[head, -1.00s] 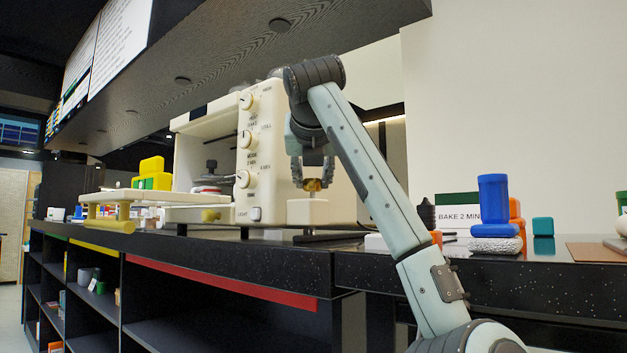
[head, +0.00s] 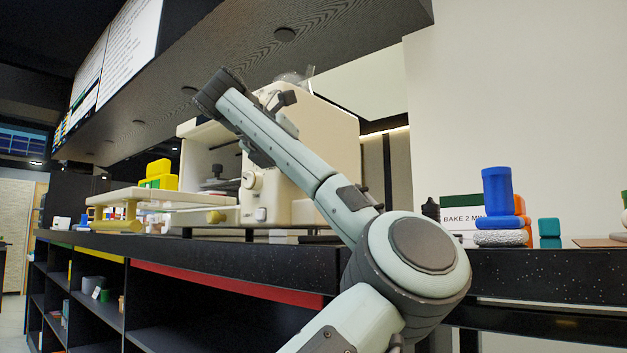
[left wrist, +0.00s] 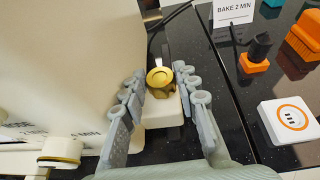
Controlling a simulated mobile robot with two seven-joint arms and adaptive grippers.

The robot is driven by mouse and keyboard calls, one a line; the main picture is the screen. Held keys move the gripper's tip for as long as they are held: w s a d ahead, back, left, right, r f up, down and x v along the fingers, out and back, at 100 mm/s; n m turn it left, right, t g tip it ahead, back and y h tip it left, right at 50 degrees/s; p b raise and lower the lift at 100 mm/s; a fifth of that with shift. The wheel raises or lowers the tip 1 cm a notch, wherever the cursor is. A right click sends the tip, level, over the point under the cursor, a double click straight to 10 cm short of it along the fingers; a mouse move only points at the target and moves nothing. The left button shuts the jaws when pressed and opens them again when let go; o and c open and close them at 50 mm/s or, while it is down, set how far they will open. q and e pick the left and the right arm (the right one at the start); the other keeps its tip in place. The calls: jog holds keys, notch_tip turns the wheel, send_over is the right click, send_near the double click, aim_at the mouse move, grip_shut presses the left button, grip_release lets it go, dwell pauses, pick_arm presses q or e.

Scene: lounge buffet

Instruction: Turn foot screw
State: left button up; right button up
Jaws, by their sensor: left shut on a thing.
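The foot screw is a round brass head (left wrist: 160,77) on a cream block (left wrist: 162,112) beside the cream oven (left wrist: 60,55) in the left wrist view. My left gripper (left wrist: 160,71) has its ridged fingers on either side of the brass head and is shut on it. In the head view the oven (head: 325,120) stands on the dark counter, and my own arm crosses in front of it. That arm hides the left gripper and the screw there. My right gripper is in neither view.
The oven's open front has a lowered cream door (head: 150,194) at left. A "BAKE 2 MIN" card (head: 463,222), a blue cup-like piece (head: 496,188) and orange pieces stand at right. A white box with an orange ring (left wrist: 291,119) lies nearby in the wrist view.

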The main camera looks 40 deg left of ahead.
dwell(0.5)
pick_arm(q)
jog(key=o, duration=1.2)
jog(key=shift+c, duration=0.2)
jog(key=shift+s+r, duration=0.1)
jog(key=shift+s+a+r, duration=0.1)
jog(key=shift+s+r, duration=0.05)
jog(key=shift+s, duration=0.15)
jog(key=v, duration=0.7)
